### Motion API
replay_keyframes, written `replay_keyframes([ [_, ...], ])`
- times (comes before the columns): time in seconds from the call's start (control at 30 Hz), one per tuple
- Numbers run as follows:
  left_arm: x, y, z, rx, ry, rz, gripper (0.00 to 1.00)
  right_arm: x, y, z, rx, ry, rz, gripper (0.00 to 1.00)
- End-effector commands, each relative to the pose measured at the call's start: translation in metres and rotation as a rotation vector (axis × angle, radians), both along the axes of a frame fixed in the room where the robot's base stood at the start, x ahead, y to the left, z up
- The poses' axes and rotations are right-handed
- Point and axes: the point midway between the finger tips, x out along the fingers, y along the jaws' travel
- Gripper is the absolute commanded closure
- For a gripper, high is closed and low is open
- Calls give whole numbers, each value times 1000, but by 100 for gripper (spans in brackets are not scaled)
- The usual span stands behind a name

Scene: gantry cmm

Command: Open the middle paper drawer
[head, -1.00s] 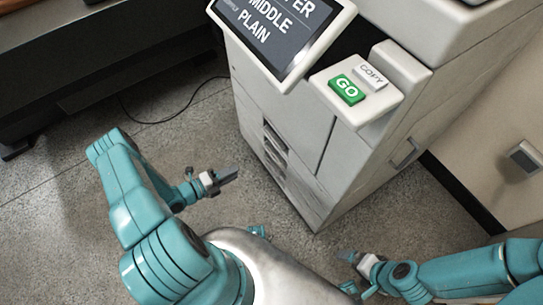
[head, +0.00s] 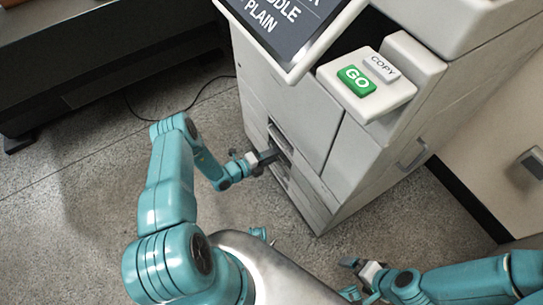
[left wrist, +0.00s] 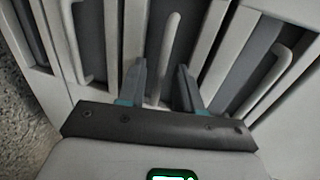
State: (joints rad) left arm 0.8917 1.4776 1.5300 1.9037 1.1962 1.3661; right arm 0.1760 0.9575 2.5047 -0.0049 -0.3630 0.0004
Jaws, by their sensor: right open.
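The copier (head: 290,95) has a stack of drawers low on its front, partly hidden by my left gripper (head: 270,157). In the left wrist view, three pale bar handles show: one at left (left wrist: 72,40), the middle drawer handle (left wrist: 168,45) and one at right (left wrist: 268,85). My left gripper (left wrist: 162,68) is open, and the middle handle lies between its two fingers in the picture. I cannot tell whether either finger touches it. The drawers look shut. My right gripper (head: 352,268) is open and empty, low over the floor, away from the copier.
The copier's tilted screen (head: 280,28) reads "PLAIN" on its lower line. A green GO button (head: 356,80) and a grey COPY button (head: 381,67) sit on a ledge beside it. A dark bench (head: 90,60) stands at left. The floor in front is clear.

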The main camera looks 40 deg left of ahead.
Motion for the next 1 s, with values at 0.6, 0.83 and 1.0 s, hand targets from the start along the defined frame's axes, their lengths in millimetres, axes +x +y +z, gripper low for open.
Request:
replay_keyframes([
  [0.6, 0, 0, 0, 1, 0, -1, 100, 0, 0, 0, 0, 0, 0, 0],
  [0.83, 0, 0, 0, 1, 0, -1, 100, 0, 0, 0, 0, 0, 0, 0],
  [1.0, 0, 0, 0, 1, 0, -1, 100, 0, 0, 0, 0, 0, 0, 0],
])
